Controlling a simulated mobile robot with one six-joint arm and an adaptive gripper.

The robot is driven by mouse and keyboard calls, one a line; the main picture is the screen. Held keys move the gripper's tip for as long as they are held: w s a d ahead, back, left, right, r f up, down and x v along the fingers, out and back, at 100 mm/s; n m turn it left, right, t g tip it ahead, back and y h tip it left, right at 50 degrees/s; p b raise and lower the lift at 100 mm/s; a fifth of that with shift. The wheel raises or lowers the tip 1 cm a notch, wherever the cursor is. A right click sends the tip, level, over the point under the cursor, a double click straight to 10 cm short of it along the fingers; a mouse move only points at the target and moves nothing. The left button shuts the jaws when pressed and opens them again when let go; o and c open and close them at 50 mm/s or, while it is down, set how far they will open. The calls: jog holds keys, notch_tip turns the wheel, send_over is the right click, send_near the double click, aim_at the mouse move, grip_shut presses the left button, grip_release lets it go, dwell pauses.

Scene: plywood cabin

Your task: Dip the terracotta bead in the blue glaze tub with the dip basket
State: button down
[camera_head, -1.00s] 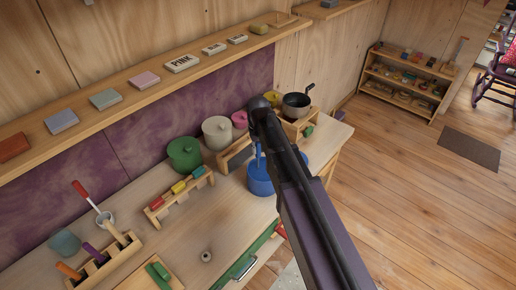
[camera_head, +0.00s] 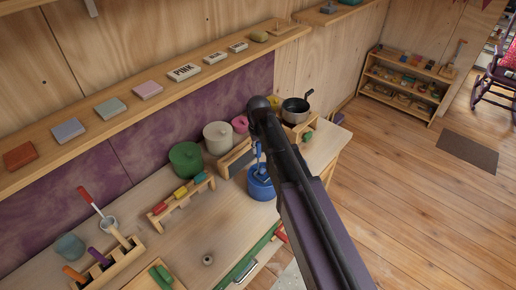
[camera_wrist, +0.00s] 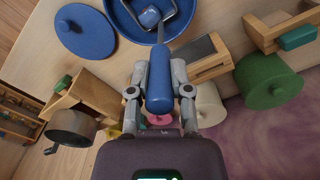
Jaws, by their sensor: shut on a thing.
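My gripper (camera_wrist: 159,90) is shut on the blue handle (camera_wrist: 159,75) of the dip basket. The basket's thin wire frame (camera_wrist: 178,22) shows at the top of the wrist view, over or inside the blue glaze tub (camera_wrist: 128,32); its exact height is unclear. A rounded blue piece (camera_wrist: 149,17) sits within the frame. No terracotta-coloured bead is visible, and I cannot tell whether this piece is the bead. In the head view, the tub (camera_head: 262,190) stands near the bench's front edge, partly behind my arm, which hides the gripper. A round blue lid (camera_wrist: 85,30) lies beside the tub.
Green (camera_head: 186,158) and cream (camera_head: 217,138) lidded pots stand behind, left of the tub. A rack of coloured pieces (camera_head: 182,196) stands left.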

aim_at(259, 143)
jog(key=shift+r+p, duration=1.3)
jog(key=shift+r, duration=0.25)
dwell(0.6)
jog(key=shift+r+p, duration=2.9)
jog(key=shift+p, duration=0.1)
jog(key=shift+s, duration=0.1)
